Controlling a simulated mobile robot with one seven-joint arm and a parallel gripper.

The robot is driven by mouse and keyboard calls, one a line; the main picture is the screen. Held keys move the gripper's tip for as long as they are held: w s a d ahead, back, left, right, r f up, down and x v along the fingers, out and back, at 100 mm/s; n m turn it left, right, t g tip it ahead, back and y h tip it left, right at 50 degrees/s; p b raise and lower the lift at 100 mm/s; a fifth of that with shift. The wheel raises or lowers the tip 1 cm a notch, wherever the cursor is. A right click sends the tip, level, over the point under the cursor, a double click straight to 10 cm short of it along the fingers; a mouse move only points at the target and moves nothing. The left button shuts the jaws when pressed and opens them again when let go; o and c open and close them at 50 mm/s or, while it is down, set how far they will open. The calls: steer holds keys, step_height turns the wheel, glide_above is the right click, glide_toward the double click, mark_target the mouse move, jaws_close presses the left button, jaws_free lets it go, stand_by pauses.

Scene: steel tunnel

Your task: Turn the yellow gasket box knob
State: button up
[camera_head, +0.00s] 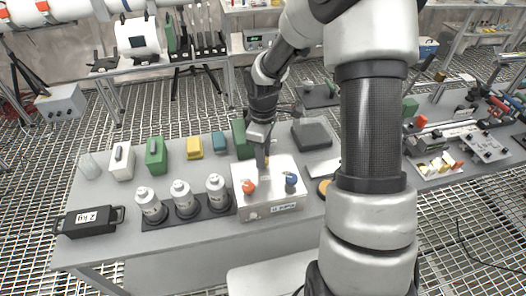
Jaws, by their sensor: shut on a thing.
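A pale metal box (269,206) sits near the front edge of the grey table, with lettering on its front face. Its lid carries a red-orange knob (249,187) at the left and a blue knob (291,179) at the right. My gripper (263,164) points down at the back middle of the lid and is shut on a small yellow knob (267,160). Only a sliver of that knob shows; the fingers hide the rest, so its angle cannot be told.
Several white canisters (182,199) stand left of the box. Green, white and yellow blocks (193,148) line the table's back left. A black 2 kg weight (88,220) lies at far left. A dark stand (311,135) is behind right. My arm hides the table's right part.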

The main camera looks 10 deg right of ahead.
steer(key=shift+n+p, duration=0.8)
steer(key=shift+n, duration=1.1)
steer(key=o, duration=1.1)
steer(key=shift+c, duration=0.2)
steer(key=shift+r, duration=0.1)
step_height(320, 180, up, 17)
steer(key=p, duration=0.1)
steer(key=shift+r, duration=0.15)
